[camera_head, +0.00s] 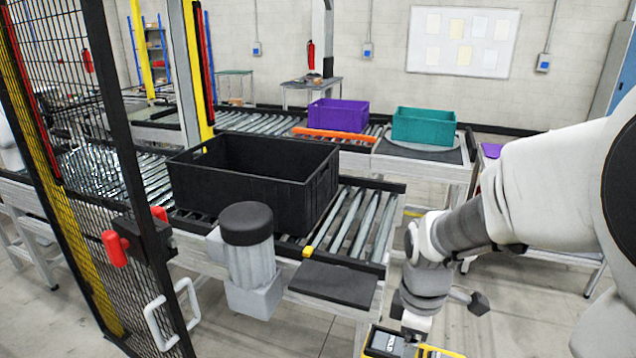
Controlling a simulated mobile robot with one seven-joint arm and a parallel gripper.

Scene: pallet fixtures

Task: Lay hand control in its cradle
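My gripper (414,338) points down at the bottom edge of the picture, right of centre. Its fingertips are small and partly cut off, so I cannot tell whether they are open or shut. A yellow-edged thing with a dark, screen-like face (385,343) is right at the gripper, cut off by the lower edge. It may be the hand control, but I cannot tell whether it is held or lies below the gripper. I cannot make out the cradle.
A black crate (250,190) stands on the near roller conveyor (358,222), with a grey motor (248,255) in front. A mesh fence (75,165) with a red-handled switch (115,248) is at left. Purple (338,114) and teal (423,126) crates stand behind. Open floor lies right of the conveyor.

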